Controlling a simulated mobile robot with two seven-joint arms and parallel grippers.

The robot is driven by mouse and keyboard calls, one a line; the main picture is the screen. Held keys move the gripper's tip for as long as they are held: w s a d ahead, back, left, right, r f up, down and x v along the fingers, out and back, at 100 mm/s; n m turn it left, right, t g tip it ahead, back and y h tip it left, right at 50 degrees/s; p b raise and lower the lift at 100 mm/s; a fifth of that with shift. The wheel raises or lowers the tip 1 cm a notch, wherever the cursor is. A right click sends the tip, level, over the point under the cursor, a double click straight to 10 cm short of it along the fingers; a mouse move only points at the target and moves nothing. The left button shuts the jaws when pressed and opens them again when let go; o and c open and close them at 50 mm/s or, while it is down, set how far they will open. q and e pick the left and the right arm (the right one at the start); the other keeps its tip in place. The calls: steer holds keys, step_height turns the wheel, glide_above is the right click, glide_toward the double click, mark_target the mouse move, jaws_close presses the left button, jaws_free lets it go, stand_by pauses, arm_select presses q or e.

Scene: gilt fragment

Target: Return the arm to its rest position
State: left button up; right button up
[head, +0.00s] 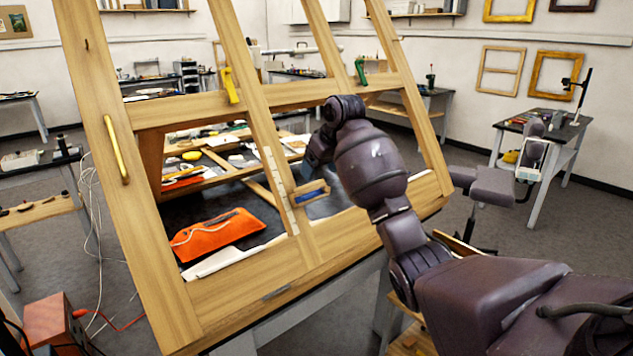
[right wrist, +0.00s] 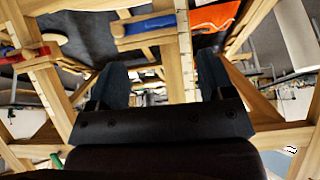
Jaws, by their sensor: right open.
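My right arm comes in from the lower right of the head view and reaches up to a large tilted wooden frame (head: 230,305). My right gripper (head: 311,166) is at the frame's opening, just right of a slanted wooden bar, and partly hidden by my own wrist. In the right wrist view my right gripper (right wrist: 161,75) has its two dark fingers apart, with nothing held between them. A small wooden block with a blue face (head: 310,196) sits below the gripper in the head view; it also shows beyond the fingers in the wrist view (right wrist: 150,26). My left gripper is not in view.
A yellow clamp (head: 229,86) and a green clamp (head: 360,72) are on the upper crossbar. A gold strip (head: 116,150) lies on the left beam. A stool (head: 483,184) stands right of my arm.

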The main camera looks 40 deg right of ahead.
steer(key=shift+s+r, duration=0.35)
steer(key=shift+r, duration=0.25)
steer(key=w+a+r+t+h, duration=0.2)
steer(key=w+a+r+t, duration=0.1)
steer(key=w+r+t, duration=0.4)
steer(key=s+a+f+n+t+y, duration=0.15)
steer(key=s+a+f, duration=0.3)
steer(key=f, duration=0.55)
steer(key=s+a+f+n+t, duration=0.1)
steer(key=s+a+f+t, duration=0.3)
steer(key=f, duration=0.7)
steer(key=s+a+f+m+g+b, duration=0.1)
steer(key=s+a+f+g, duration=0.1)
steer(key=s+f, duration=1.1)
steer(key=s+a+f+m+g, duration=0.1)
steer(key=s+a+f+g, duration=0.2)
steer(key=s+f, duration=1.1)
steer(key=s+g, duration=0.1)
steer(key=s, duration=0.4)
steer(key=shift+s+b, duration=0.35)
steer(key=shift+s, duration=0.05)
